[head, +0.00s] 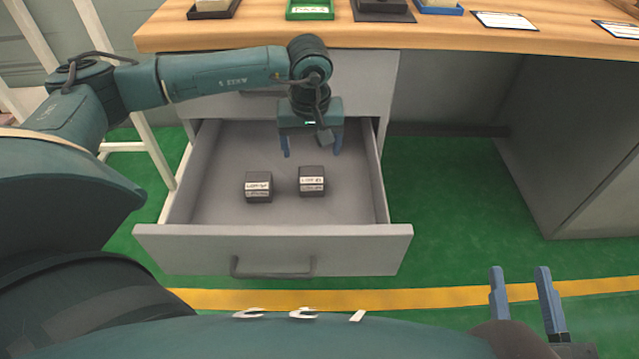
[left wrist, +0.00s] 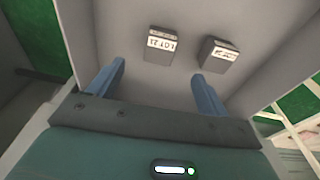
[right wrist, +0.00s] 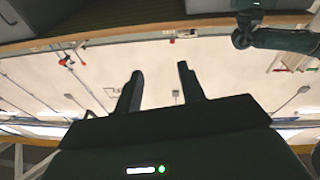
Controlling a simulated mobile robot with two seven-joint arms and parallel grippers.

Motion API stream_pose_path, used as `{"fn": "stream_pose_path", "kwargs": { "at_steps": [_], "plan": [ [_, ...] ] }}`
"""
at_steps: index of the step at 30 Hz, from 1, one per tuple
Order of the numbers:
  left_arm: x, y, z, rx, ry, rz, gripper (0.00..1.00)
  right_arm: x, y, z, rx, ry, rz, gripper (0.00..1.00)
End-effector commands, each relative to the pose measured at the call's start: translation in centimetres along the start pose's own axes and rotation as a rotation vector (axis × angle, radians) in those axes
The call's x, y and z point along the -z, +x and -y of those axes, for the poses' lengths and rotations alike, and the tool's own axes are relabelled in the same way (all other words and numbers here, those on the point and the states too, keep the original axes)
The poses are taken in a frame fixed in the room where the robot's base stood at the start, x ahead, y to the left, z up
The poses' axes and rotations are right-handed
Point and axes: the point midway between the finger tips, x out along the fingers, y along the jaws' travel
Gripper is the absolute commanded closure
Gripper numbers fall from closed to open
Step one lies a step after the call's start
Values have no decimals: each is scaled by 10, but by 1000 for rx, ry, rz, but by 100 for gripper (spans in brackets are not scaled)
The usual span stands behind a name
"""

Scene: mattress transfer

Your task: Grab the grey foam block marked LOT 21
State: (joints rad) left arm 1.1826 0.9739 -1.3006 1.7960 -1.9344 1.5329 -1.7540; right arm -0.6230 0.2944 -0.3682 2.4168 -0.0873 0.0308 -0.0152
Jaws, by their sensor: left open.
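My left gripper (head: 312,150) is open and empty, pointing down inside the drawer, behind and above this block. In the left wrist view the block shows ahead of the gap between the fingers (left wrist: 159,72), apart from them. My right gripper (head: 523,283) is open and empty, well outside the drawer at the lower right.
A second labelled block (head: 258,187) lies just left of it; it also shows in the left wrist view (left wrist: 218,53). The grey drawer (head: 215,242) has raised walls around both. Above stands a wooden desktop (head: 440,38) with trays, including a green one (head: 310,12). Green floor lies right of the drawer.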

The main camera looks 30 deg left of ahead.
Motion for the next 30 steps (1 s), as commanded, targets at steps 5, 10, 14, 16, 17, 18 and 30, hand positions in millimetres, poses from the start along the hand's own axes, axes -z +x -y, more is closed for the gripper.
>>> {"fn": "stream_pose_path", "kwargs": {
  "at_steps": [5, 10, 14, 16, 17, 18, 30],
  "plan": [
    [1, 34, 2, 11, 6, -5, 22, -3, 0, 2, 7, 26, -19, 60],
    [1, 63, 2, 8, 5, -5, 22, -2, 2, 3, 15, 44, -43, 60],
    [2, 74, 2, 7, 4, -5, 22, 2, 3, 2, 19, 43, -63, 60],
    [2, 77, 2, 7, 5, -5, 22, 3, 4, 2, 20, 41, -69, 60],
    [2, 80, 2, 7, 5, -4, 22, 3, 4, 2, 20, 37, -75, 60],
    [2, 85, 1, 6, 5, -4, 22, 4, 5, 1, 21, 29, -90, 60],
    [8, 128, 1, 6, 4, -4, 22, 36, 17, -10, 35, -110, -309, 60]
  ]
}}
